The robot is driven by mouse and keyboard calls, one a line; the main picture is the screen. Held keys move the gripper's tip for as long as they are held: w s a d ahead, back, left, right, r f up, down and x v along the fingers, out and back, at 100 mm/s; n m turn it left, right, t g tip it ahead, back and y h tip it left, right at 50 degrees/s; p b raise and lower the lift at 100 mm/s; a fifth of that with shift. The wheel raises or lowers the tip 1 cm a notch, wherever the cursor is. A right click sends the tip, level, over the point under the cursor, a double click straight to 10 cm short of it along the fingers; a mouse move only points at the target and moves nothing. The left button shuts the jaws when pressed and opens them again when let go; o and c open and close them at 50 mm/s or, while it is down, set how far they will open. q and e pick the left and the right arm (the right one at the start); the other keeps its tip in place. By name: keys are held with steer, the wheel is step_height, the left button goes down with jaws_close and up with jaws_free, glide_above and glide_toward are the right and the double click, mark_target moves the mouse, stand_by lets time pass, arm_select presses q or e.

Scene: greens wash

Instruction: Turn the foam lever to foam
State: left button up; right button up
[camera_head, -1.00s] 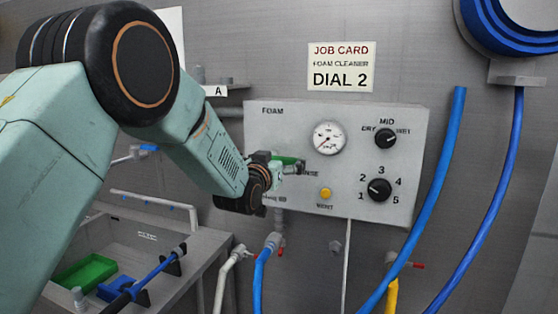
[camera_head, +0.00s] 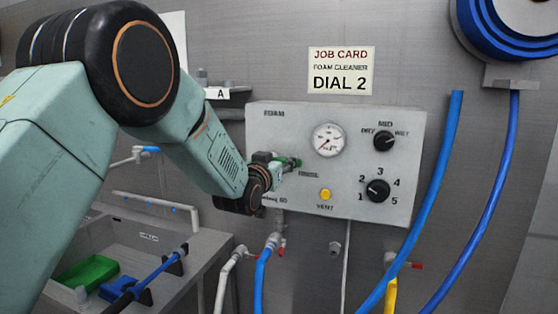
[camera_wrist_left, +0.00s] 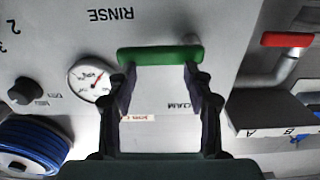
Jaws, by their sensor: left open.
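The foam lever is a green bar on the white foam panel (camera_head: 355,191). In the head view, the green lever (camera_head: 295,162) shows just past my left gripper (camera_head: 280,164), which partly covers it. In the left wrist view, the lever (camera_wrist_left: 158,55) lies crosswise just beyond the fingertips of my open left gripper (camera_wrist_left: 159,74), near a grey stub at its right end. The fingers are apart with nothing visible between them; I cannot tell whether they touch the lever. RINSE lettering sits beside the lever. My right gripper is not in view.
The panel also carries a gauge (camera_head: 328,140), two black knobs (camera_head: 384,141) (camera_head: 378,190) and a yellow VENT button (camera_head: 325,194). Blue hoses (camera_head: 433,180) hang at the right. Below are pipes and a sink with a green tray (camera_head: 88,271). A job card (camera_head: 341,70) reads DIAL 2.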

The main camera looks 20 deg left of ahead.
arm_select(q)
steer(key=shift+r, duration=0.45)
jaws_close()
steer(key=shift+w+f, duration=0.1)
steer(key=shift+f, duration=0.05)
